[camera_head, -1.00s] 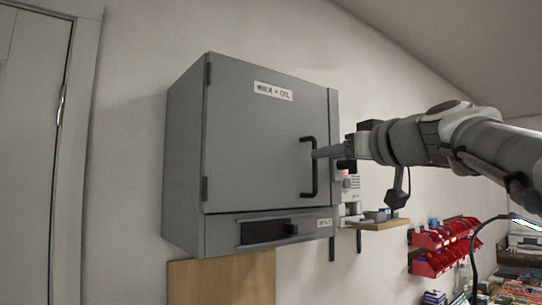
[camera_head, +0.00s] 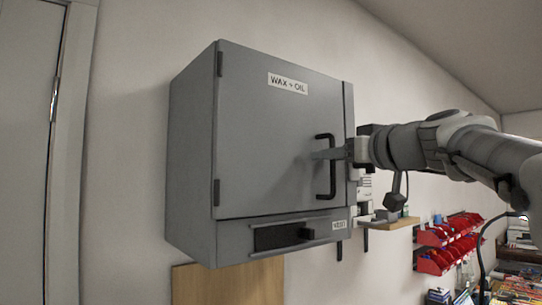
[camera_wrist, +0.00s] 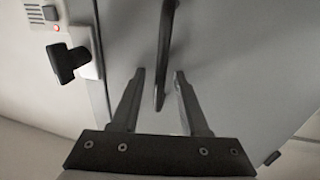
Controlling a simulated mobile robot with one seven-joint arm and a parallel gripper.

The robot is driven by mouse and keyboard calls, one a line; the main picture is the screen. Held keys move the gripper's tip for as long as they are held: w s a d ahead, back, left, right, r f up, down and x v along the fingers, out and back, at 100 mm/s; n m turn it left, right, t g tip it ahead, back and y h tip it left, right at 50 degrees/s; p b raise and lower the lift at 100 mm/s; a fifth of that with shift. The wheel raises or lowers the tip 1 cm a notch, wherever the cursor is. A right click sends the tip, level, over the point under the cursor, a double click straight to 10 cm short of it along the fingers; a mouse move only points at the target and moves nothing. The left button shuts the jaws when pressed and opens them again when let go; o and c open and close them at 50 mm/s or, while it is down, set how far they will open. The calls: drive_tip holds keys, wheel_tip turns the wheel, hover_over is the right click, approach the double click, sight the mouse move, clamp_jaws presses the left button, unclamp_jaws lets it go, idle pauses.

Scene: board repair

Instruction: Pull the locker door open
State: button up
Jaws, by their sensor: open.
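The grey locker labelled "WAX + OIL" hangs on the wall, and its door (camera_head: 265,150) looks shut, with hinges on its left edge. The black upright bar handle (camera_head: 333,182) is near the door's right edge; it also shows in the wrist view (camera_wrist: 166,45). My gripper (camera_head: 318,155) reaches in from the right at the handle's upper half. In the wrist view my open gripper (camera_wrist: 159,76) has one finger on each side of the handle bar, with visible gaps. The fingers point toward the door face. Whether they touch the door cannot be told.
A device with a red light and a black knob (camera_wrist: 68,62) is close beside the locker. A small wooden shelf (camera_head: 392,223) and red bins (camera_head: 440,258) are further right.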

clamp_jaws()
idle(1.4)
